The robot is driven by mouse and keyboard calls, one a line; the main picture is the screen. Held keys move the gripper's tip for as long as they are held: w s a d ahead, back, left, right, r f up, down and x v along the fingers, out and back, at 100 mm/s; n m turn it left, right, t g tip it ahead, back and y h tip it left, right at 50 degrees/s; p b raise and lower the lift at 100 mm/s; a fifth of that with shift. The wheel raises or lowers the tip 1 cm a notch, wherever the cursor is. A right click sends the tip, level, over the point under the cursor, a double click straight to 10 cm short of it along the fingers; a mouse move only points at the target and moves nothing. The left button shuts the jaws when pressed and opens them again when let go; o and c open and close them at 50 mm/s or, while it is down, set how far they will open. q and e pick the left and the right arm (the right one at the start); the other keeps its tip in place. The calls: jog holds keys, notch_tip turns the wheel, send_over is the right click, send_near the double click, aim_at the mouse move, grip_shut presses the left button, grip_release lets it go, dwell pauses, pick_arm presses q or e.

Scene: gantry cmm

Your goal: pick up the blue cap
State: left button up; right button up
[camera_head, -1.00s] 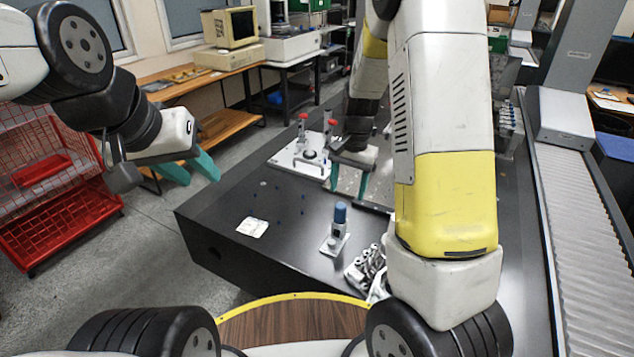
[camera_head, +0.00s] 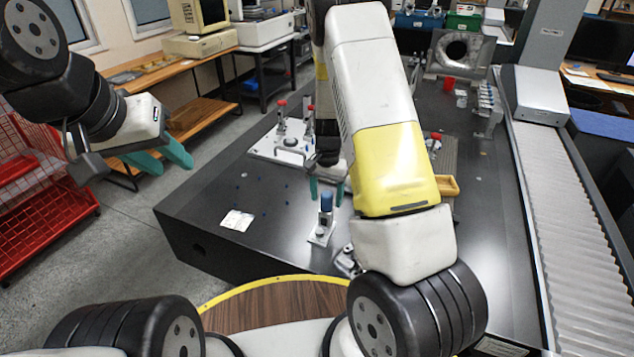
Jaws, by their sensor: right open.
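The blue cap (camera_head: 326,202) sits upright on top of a small metal holder with a pale base plate (camera_head: 321,235), on the black table near its front. My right gripper (camera_head: 326,192) has teal fingers pointing down, apart, around or just behind the top of the cap; I cannot tell whether they touch it. My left gripper (camera_head: 165,161) has its teal fingers spread, empty, in the air left of the table, far from the cap.
The black table (camera_head: 215,200) has a white card (camera_head: 237,220) at front left. A white fixture plate with red-topped clamps (camera_head: 280,143) stands behind the cap. A metal part (camera_head: 347,260) is close at right, partly hidden by my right arm. A yellow tray (camera_head: 447,186) is further right.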

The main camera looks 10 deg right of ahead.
grip_shut()
